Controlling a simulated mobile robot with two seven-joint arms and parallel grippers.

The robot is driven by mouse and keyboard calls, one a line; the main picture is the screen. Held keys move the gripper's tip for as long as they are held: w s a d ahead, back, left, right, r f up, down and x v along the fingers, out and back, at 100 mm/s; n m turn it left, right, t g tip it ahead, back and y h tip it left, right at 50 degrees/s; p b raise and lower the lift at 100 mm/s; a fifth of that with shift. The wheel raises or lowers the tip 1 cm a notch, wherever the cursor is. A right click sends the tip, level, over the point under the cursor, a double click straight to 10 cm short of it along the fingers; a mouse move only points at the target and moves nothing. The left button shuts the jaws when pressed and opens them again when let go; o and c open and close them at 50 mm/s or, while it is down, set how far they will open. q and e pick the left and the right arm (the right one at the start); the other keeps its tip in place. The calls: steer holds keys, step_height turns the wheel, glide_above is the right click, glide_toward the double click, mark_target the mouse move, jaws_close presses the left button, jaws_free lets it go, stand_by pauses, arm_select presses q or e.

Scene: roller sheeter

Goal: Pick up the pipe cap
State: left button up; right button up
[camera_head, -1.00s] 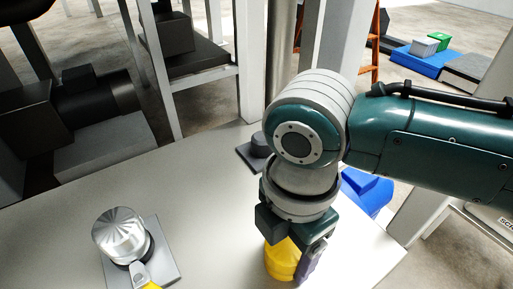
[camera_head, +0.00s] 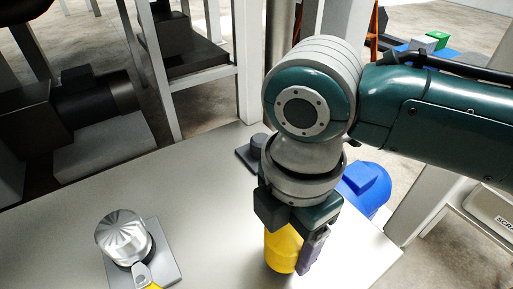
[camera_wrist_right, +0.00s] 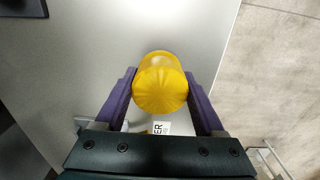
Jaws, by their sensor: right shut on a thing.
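A yellow pipe cap (camera_head: 283,249) with a ribbed round top hangs under my right gripper (camera_head: 300,262) at the lower middle of the head view. In the right wrist view the yellow cap (camera_wrist_right: 160,84) sits between the two purple fingers of my right gripper (camera_wrist_right: 160,95), which is shut on it. The wrist and one finger hide part of the cap in the head view. My left gripper is not in view.
A silver ribbed cap (camera_head: 122,236) stands on a grey plate (camera_head: 170,262) at the left of the pale table (camera_head: 60,235). A small dark piece (camera_head: 257,148) lies at the back edge. A blue object (camera_head: 366,186) is behind my right wrist. The table's middle is clear.

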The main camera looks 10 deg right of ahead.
mark_target(288, 232)
step_height(288, 232, up, 17)
steer(key=p, duration=0.3)
steer(key=shift+f, duration=0.1)
